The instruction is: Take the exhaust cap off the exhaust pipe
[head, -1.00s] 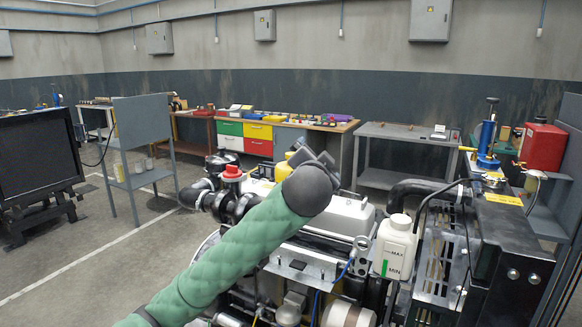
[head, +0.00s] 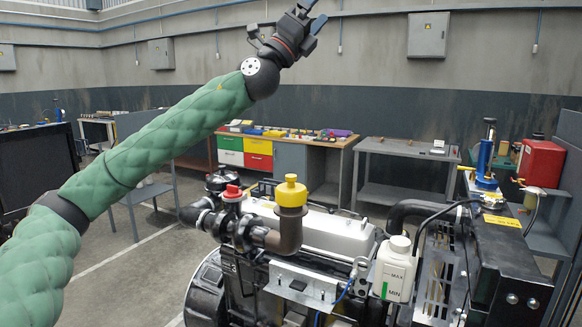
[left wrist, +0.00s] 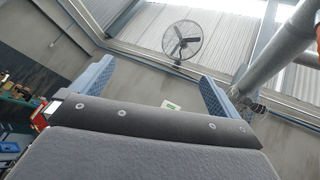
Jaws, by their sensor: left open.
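The yellow exhaust cap (head: 291,190) sits on top of the upright end of the brown exhaust pipe (head: 286,234), at the middle of the engine (head: 330,235). My left gripper (head: 312,12) is raised high above the cap, at the top edge of the head view, clear of the engine. Its blue fingers stand apart and empty in the left wrist view (left wrist: 153,88), which looks up at the wall and ceiling. The cap is not in the left wrist view. My right gripper is not in view.
A white bottle (head: 395,268) stands at the engine's right, near a black radiator block (head: 500,250). Benches (head: 405,150) line the back wall. The air above the engine is free.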

